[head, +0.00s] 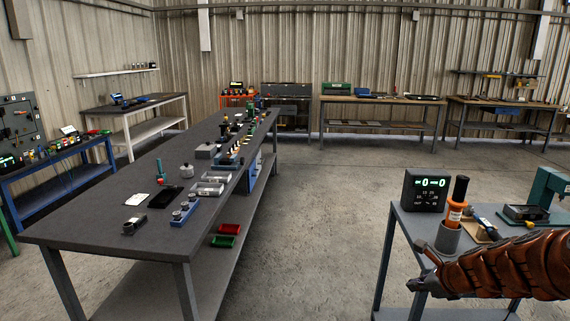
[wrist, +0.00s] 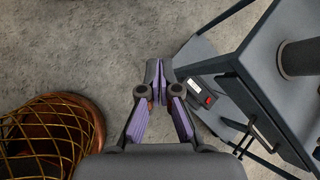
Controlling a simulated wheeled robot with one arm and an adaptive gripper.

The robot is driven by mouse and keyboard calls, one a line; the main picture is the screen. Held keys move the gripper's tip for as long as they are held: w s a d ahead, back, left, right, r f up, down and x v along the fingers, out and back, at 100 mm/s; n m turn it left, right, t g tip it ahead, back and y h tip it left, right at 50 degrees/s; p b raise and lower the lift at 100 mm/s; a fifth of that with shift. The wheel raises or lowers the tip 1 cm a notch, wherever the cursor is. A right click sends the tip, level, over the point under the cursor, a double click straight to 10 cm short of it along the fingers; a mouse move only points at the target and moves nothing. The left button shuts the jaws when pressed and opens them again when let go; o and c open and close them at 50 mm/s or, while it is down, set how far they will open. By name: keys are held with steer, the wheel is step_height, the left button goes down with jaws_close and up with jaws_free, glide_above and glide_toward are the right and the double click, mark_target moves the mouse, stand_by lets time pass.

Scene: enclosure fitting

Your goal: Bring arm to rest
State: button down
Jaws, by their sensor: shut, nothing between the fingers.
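My arm reaches in from the right edge of the head view, in front of the small grey table (head: 382,262). My gripper (head: 416,285) is at its left end, low and beside that table's front leg. In the wrist view my gripper (wrist: 158,72) has its fingertips together with nothing between them.
On the small table stand a display box (head: 424,191), an orange-black tool in a grey cup (head: 447,238) and a green machine (head: 546,190). A long dark workbench (head: 95,222) with several parts is at left. The floor between (head: 310,230) is clear.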

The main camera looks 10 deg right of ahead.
steer(key=s+a+r+n+g+y+p, duration=0.1)
steer(key=s+a+r+n+g, duration=0.15)
steer(key=a+n, duration=0.35)
steer(key=s+a+r+n+g+y, duration=0.1)
steer(key=s+a+n, duration=0.25)
steer(key=a, duration=0.45)
steer(key=s+a+r+n+g+p, duration=0.1)
steer(key=s+a+n, duration=0.2)
steer(key=a+n, duration=0.3)
steer(key=s+a+r+n+g+h, duration=0.1)
steer(key=s+a+n+g, duration=0.1)
steer(key=s+n, duration=0.4)
steer(key=s+a+r+n+g+h+p, duration=0.1)
steer(key=s+n, duration=0.6)
steer(key=s, duration=0.9)
steer(key=shift+s+a+g+h, duration=0.3)
steer(key=shift+a+g+h, duration=0.55)
steer(key=shift+g, duration=0.4)
steer(key=shift+d, duration=0.1)
